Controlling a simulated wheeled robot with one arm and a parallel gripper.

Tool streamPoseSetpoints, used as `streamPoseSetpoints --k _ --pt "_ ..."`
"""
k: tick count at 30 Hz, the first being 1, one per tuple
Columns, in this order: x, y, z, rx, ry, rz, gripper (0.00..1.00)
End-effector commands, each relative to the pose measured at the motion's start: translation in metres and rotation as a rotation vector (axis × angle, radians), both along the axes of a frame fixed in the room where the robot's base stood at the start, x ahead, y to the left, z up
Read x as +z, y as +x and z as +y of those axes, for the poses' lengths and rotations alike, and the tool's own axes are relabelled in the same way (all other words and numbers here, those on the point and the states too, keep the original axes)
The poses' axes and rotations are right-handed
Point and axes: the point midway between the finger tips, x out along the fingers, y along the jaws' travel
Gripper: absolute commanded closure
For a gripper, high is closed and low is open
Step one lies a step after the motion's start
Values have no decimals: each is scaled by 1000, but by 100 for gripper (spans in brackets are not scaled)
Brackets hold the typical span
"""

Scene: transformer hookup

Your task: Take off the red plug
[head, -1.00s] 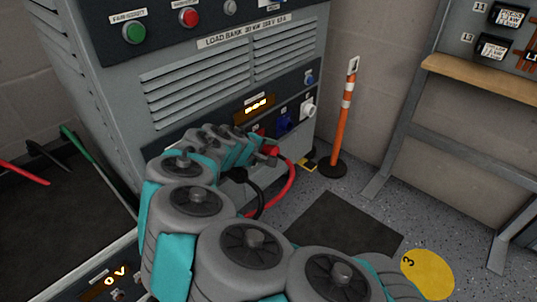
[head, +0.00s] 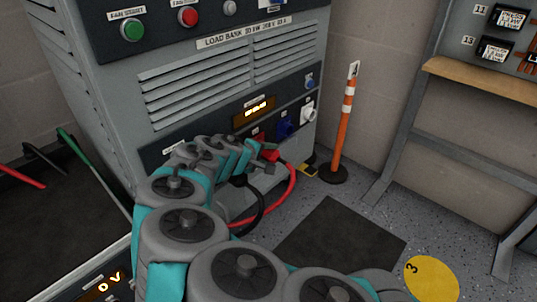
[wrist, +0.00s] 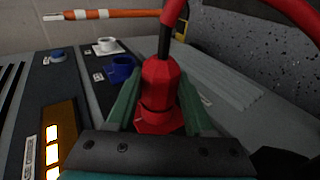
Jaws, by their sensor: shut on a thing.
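The red plug (wrist: 161,84) stands in the middle of the wrist view, with its cable leaving at the top. My gripper (wrist: 160,108) is shut on it, one green finger on each side. A red flange, the red socket (wrist: 157,122), shows at the plug's lower end; I cannot tell how deep the plug sits in it. In the head view the red plug (head: 269,154) is at the end of my arm, low on the load bank front, and its red cable (head: 291,190) loops down. My fingers are mostly hidden there by my arm.
The blue socket (wrist: 122,70) and white socket (wrist: 107,46) are beside the red one on the load bank panel (head: 235,75). A black cable (head: 261,210) hangs near my arm. An orange post (head: 343,125) stands right of the cabinet. A workbench (head: 490,83) is at far right.

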Motion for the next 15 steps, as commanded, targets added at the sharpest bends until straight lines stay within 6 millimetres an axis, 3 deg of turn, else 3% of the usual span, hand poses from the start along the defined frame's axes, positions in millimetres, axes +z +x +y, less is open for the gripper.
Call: streamPoseSetpoints --k 15 --pt "0 -5 -9 -4 -3 1 100"
